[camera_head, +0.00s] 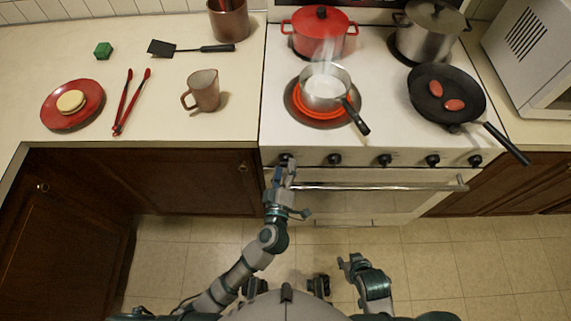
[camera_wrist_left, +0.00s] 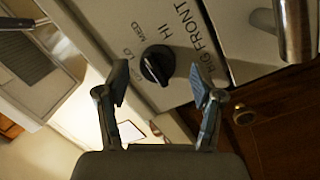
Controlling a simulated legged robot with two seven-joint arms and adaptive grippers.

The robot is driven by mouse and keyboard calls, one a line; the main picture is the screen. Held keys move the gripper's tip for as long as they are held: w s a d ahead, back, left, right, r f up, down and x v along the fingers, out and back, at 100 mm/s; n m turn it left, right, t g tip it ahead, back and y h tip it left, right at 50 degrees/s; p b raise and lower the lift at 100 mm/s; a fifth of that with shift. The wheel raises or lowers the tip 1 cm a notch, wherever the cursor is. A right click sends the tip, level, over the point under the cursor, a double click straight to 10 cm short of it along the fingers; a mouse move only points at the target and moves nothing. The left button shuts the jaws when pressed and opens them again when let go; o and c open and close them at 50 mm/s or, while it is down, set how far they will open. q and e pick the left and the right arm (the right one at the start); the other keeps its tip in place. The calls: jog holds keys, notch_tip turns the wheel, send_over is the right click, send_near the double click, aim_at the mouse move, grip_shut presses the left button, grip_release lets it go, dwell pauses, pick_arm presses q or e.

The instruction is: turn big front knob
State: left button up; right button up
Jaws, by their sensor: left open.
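The big front knob (camera_head: 285,158) is the black knob at the left end of the stove's front panel. In the left wrist view the knob (camera_wrist_left: 157,65) sits beside printed HI, MED and LO marks and a partly hidden label ending in FRONT. My left gripper (camera_head: 282,173) is just in front of it. In the wrist view its open fingers (camera_wrist_left: 159,84) are apart, with the knob showing beyond the gap between them; contact is not visible. My right gripper (camera_head: 350,264) is low and away from the stove, its fingers apart and empty.
Several other knobs (camera_head: 384,160) line the panel to the right, above the oven handle (camera_head: 370,187). A steaming saucepan (camera_head: 325,88) stands on a glowing burner (camera_head: 294,102). A skillet (camera_head: 447,94) has its handle over the front edge. A mug (camera_head: 203,91) stands on the left counter.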

pick_arm(q)
jog(key=shift+w+d, duration=0.1)
jog(key=shift+w, duration=0.55)
pick_arm(e)
jog(key=shift+w+a+r+t, duration=0.15)
jog(key=shift+w+t, duration=0.15)
jog(key=shift+w, duration=0.15)
pick_arm(q)
jog(key=c, duration=1.1)
jog(key=shift+c, duration=0.2)
